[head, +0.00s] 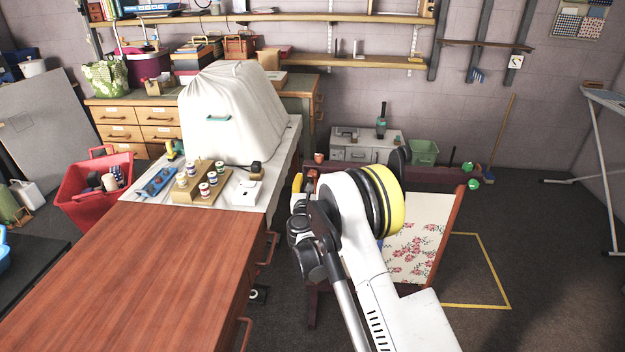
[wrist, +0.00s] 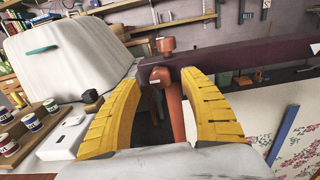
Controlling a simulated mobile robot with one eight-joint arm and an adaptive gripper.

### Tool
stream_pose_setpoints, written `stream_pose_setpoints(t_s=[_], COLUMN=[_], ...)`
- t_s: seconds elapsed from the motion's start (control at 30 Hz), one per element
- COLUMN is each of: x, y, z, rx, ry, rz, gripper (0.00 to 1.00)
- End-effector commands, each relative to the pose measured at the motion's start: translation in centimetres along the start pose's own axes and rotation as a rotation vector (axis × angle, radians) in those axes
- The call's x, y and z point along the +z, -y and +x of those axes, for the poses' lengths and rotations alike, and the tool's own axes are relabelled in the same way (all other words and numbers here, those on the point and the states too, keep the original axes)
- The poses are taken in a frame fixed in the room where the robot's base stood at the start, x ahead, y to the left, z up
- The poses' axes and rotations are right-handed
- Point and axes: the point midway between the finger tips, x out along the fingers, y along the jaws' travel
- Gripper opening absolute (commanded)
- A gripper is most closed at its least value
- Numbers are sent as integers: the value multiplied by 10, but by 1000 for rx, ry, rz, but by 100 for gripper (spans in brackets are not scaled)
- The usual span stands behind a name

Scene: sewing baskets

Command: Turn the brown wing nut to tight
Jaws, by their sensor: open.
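My gripper (wrist: 161,82) is open, its two yellow fingers spread to either side of a brown-orange part in the wrist view. This part, which looks like the brown wing nut (wrist: 160,75), has a round boss and a long piece reaching down between the fingers. A short brown-orange knob (wrist: 166,45) stands just above it at the dark red wooden bar (wrist: 240,55). I see no finger clearly touching the brown part. In the head view a brown knob (head: 318,157) shows beyond my arm, which hides most of the gripper and the nut.
A floral cloth (head: 415,240) hangs on the wooden frame at right. A red basket (head: 85,190) stands at far left. Open floor lies at right.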

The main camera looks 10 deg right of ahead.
Motion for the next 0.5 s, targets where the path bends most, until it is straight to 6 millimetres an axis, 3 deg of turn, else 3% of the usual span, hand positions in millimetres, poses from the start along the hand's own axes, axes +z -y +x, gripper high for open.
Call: stream_pose_setpoints(t_s=[0.2,0.5], x=[-1,1], y=[0,0], z=[28,33], rx=[0,0], ry=[0,0], rz=[1,2], gripper=[52,52])
